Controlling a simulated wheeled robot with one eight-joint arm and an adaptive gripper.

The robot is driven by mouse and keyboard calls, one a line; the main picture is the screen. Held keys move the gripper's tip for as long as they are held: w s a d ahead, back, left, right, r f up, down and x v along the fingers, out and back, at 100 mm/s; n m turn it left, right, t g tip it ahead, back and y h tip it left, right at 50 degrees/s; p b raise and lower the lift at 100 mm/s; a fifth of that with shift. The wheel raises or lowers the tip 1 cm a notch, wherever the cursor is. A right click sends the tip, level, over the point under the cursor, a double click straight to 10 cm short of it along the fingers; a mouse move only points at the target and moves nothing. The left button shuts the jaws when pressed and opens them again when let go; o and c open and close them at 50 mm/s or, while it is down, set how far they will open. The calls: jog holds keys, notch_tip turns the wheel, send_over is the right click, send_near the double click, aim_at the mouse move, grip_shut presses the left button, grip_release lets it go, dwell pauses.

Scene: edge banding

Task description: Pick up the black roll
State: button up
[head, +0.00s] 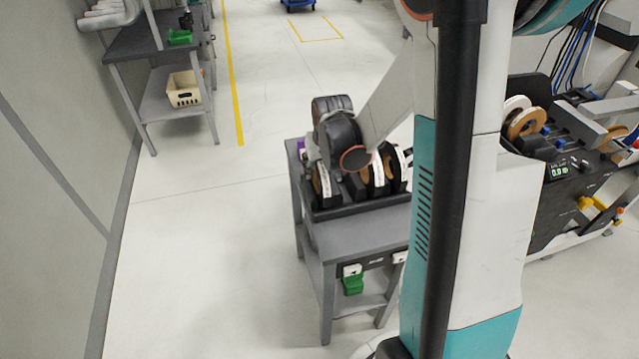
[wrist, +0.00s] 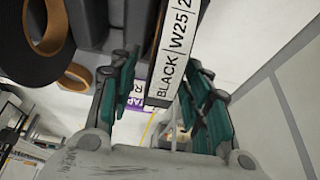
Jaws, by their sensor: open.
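A roll with a white label reading "BLACK W25" (wrist: 172,62) stands on edge at the top middle of the wrist view. My gripper (wrist: 165,100) has its two green-padded fingers apart, one on each side of the labelled roll. The roll's lower end reaches between the fingers; I cannot tell whether they touch it. In the head view my wrist (head: 338,135) is over the left end of the roll rack (head: 350,207), and my arm hides the fingers and part of the rolls.
Other rolls (head: 378,172) stand in the rack to the right, on a grey table (head: 365,232). A dark roll with a tan core (wrist: 45,28) is close to the left finger. A banding machine (head: 575,180) stands at right. The floor left of the table is clear.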

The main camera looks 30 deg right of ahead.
grip_shut()
jog(key=shift+r, duration=0.15)
